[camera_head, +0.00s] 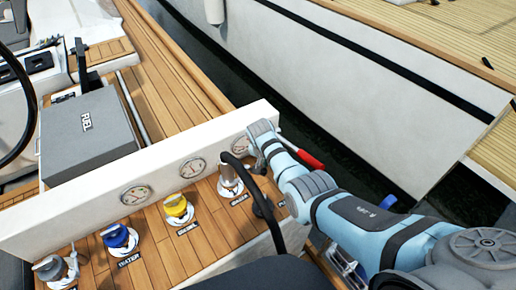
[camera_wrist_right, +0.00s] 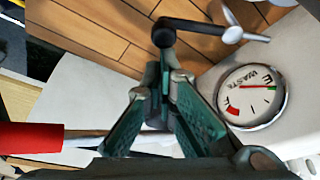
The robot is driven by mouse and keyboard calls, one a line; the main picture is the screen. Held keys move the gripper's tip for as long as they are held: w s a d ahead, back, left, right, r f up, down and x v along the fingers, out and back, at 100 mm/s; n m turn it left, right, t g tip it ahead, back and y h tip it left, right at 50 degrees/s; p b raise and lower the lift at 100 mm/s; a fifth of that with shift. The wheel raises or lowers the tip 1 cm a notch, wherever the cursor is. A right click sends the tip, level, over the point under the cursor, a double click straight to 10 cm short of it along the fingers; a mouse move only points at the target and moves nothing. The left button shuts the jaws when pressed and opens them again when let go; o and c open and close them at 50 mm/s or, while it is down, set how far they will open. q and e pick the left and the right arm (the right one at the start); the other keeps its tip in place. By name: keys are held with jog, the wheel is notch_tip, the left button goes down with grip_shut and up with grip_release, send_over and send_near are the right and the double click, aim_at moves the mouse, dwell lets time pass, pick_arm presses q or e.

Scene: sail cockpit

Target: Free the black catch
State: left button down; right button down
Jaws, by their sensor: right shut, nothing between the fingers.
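A black catch with a round end (camera_wrist_right: 165,33) and a short arm shows at the top of the right wrist view. A bright metal lever (camera_wrist_right: 235,34) lies at the end of that arm. My right gripper (camera_wrist_right: 166,72) has its green-grey fingers brought together, with nothing between them. Its tips appear just below the catch's round end; I cannot tell whether they touch it. In the head view the wrist of my right arm is over the white gauge panel (camera_head: 65,225), and the catch is not clear there. My left gripper is not in view.
A waste gauge (camera_wrist_right: 253,95) is right of the fingers, and a red handle (camera_wrist_right: 30,137) on a metal rod is left; the red handle (camera_head: 304,159) also shows in the head view. Yellow (camera_head: 178,208) and blue (camera_head: 118,238) fittings stand on the wooden deck. A grey box (camera_head: 85,135) lies behind the panel.

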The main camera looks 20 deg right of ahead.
jog(key=m, duration=0.1)
jog(key=s+m+g, duration=0.1)
jog(key=m, duration=0.1)
jog(key=shift+s+a+f+h, duration=0.15)
jog(key=shift+a+h, duration=0.25)
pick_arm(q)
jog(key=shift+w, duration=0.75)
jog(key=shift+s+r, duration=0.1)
pick_arm(e)
jog(key=shift+s, duration=0.1)
pick_arm(q)
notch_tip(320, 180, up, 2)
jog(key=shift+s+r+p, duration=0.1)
jog(key=shift+p, duration=1.05)
pick_arm(e)
jog(key=shift+s+d, duration=0.45)
jog(key=shift+s, duration=0.1)
